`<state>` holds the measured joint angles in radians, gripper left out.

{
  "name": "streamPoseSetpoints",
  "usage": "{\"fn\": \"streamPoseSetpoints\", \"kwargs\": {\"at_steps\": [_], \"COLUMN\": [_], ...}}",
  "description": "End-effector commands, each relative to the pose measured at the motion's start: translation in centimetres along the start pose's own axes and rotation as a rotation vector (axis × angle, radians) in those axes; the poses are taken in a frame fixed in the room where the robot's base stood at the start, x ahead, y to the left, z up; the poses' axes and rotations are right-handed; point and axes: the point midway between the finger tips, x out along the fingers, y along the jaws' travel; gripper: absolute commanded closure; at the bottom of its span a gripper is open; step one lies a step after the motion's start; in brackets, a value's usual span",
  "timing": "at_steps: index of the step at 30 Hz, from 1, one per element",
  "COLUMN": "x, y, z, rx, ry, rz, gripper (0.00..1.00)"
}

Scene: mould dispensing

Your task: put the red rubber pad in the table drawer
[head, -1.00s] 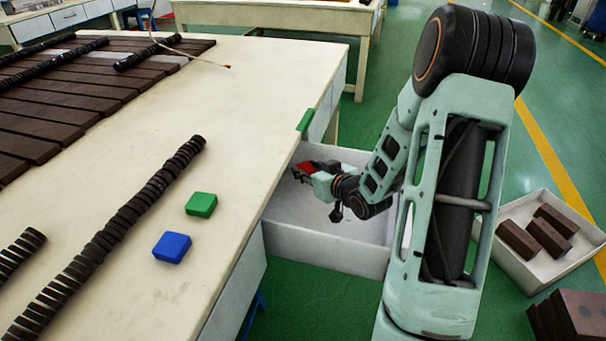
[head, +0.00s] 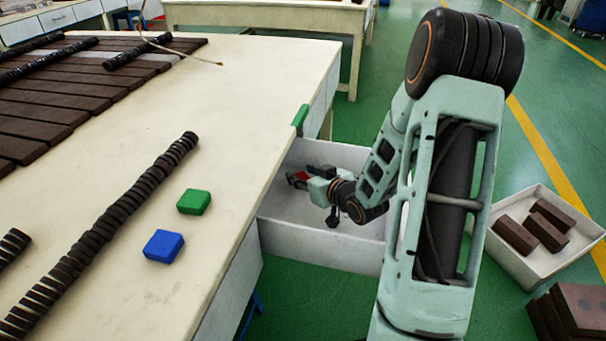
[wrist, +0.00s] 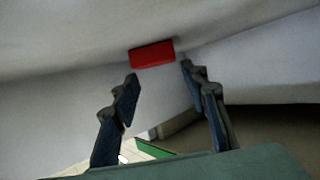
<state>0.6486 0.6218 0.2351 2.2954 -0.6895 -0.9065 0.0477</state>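The white table drawer (head: 318,246) is pulled open at the table's right side. My gripper (head: 304,176) is inside it, low between its walls. In the wrist view my gripper (wrist: 160,77) has its two dark fingers spread apart. The red rubber pad (wrist: 152,54) lies just beyond the fingertips against the pale drawer surface, with no finger visibly closed on it. In the head view only a small part of the red pad (head: 301,175) shows beside the fingers; the rest is hidden.
A green pad (head: 194,201) and a blue pad (head: 164,246) lie on the table (head: 240,100), near a long row of black discs (head: 105,225). A green handle piece (head: 300,118) sits at the table edge. A white crate (head: 520,270) with brown blocks stands on the floor at right.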

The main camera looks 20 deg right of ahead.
Motion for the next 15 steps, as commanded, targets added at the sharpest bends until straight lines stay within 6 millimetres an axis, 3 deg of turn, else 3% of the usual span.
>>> {"fn": "streamPoseSetpoints", "kwargs": {"at_steps": [10, 15], "x": [0.0, -0.5], "y": [0.0, 0.0], "z": [-0.1, -1.1], "rx": [0.0, 0.0], "ry": [0.0, 0.0], "rz": [0.0, 0.0], "gripper": [0.48, 0.48]}}
